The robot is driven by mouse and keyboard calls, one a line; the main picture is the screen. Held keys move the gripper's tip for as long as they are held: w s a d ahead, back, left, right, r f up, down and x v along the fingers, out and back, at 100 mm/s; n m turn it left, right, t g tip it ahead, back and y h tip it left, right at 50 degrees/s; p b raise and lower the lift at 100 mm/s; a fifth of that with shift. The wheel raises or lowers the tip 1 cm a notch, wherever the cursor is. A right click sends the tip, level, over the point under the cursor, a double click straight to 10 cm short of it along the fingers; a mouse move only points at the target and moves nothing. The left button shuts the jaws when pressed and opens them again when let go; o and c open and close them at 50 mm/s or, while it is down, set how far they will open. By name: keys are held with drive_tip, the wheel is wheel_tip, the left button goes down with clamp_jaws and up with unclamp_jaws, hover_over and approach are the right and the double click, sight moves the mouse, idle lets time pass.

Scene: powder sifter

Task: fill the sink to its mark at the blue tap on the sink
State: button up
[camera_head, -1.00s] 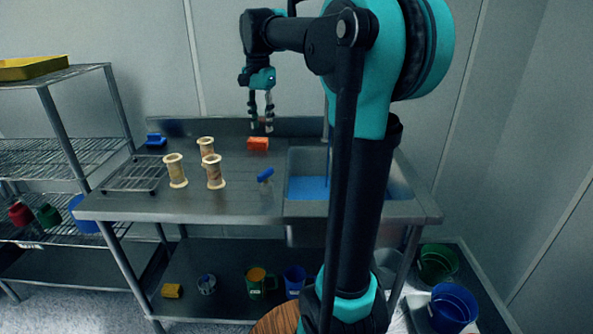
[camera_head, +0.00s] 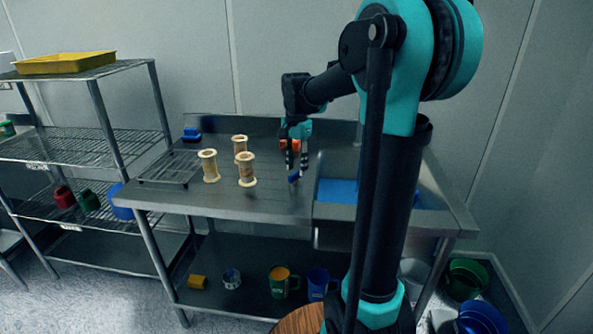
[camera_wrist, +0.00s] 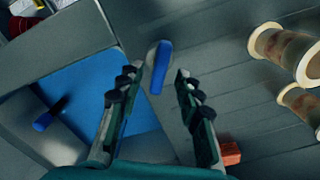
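The sink (camera_head: 318,211) is set into the right of the steel counter. A flat blue area (camera_head: 338,191) inside it may be water, and it also shows in the wrist view (camera_wrist: 85,82). No fill mark can be made out. A small blue piece with a dark stem (camera_wrist: 43,121) at the sink in the wrist view may be the blue tap. My arm hides part of the sink in the head view. My gripper (camera_head: 297,168) is open above the counter left of the sink. A blue-handled item (camera_wrist: 160,68) shows between and beyond its fingertips.
Several cream spools (camera_head: 247,170) stand on the counter left of my gripper. An orange block (camera_wrist: 230,154) lies near my gripper. A wire rack (camera_head: 165,168) and a blue item (camera_head: 192,135) are farther left. Mugs (camera_head: 282,281) stand on the lower shelf.

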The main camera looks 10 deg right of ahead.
drive_tip(key=shift+f, duration=1.05)
clamp_jaws()
